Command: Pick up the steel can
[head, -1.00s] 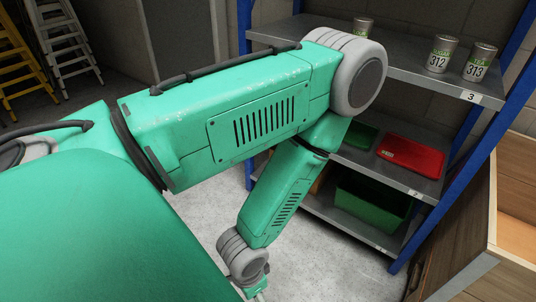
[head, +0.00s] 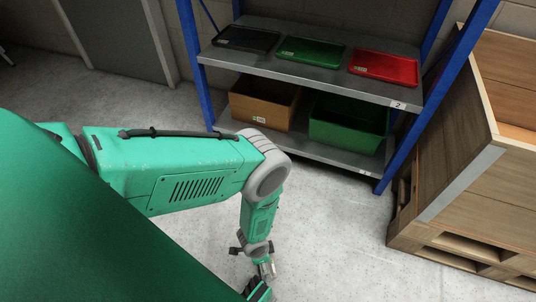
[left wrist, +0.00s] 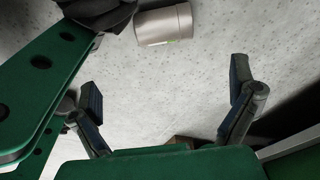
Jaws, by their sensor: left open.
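The steel can (left wrist: 165,25) is a plain grey cylinder with a small greenish mark, lying on its side on the pale floor in the left wrist view, near the top edge. My left gripper (left wrist: 165,92) is open and empty, with its two fingers wide apart. The can lies beyond the fingertips, not between them. In the head view my left gripper (head: 257,290) is low at the bottom edge and partly cut off; I cannot make out the can there. My right gripper is not in view.
A blue-posted shelf unit holds black (head: 246,38), green (head: 311,51) and red (head: 383,67) trays. Below are a cardboard box (head: 264,102) and a green crate (head: 348,123). A wooden crate (head: 470,190) stands at right. The floor between it and my arm is clear.

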